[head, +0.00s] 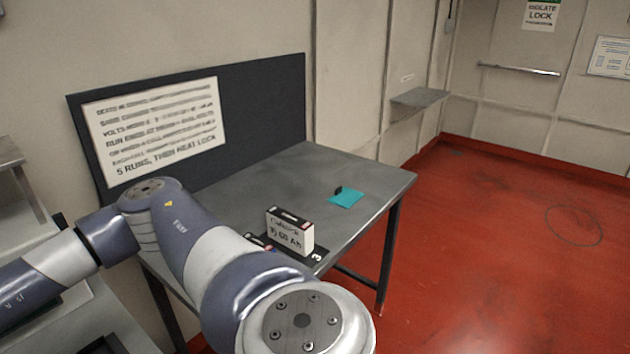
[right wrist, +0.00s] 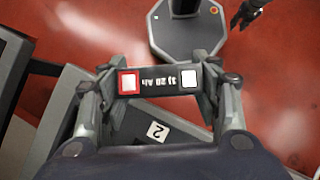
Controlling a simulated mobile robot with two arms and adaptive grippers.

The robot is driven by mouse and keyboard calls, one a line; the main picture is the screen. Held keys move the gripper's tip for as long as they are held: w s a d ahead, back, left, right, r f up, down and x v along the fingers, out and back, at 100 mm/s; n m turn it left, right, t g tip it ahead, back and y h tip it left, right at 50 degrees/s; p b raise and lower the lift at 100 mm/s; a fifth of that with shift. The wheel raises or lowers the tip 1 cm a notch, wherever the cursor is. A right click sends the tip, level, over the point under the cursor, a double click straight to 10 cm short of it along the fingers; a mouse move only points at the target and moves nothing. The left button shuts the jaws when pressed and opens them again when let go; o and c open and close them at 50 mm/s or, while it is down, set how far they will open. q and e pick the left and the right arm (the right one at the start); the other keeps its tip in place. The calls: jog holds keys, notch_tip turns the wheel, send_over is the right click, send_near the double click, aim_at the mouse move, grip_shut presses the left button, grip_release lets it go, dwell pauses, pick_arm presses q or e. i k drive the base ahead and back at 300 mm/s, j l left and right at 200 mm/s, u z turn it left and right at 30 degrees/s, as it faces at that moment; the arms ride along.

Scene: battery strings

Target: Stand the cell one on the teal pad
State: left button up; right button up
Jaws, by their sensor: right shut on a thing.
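My right gripper (right wrist: 160,82) is shut on a dark cell marked "1) 20 Ah" (right wrist: 158,81), which has a red and a white end on its top face. The cell spans between the two fingers, above the table edge and red floor. The teal pad (head: 349,199) lies on the table's right part, with a small dark thing (head: 339,190) at its back left edge. A dark jaw-like shape, possibly my left gripper (right wrist: 245,12), is cut off at the top right of the wrist view. No gripper shows in the head view.
A white boxy cell marked 60 Ah (head: 290,236) stands on a dark mat (head: 318,252) near the table's (head: 378,178) front edge. Another dark item behind my arm is mostly hidden. A label reading 2 (right wrist: 157,131) shows below the held cell.

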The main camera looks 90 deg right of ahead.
aim_at(348, 198)
jog(key=z, duration=1.15)
jog(key=i+l+z, duration=0.25)
jog(key=l, duration=0.2)
jog(key=i+l+z, duration=0.25)
jog(key=l, duration=0.15)
jog(key=i+l+z, duration=0.2)
jog(key=l, duration=0.2)
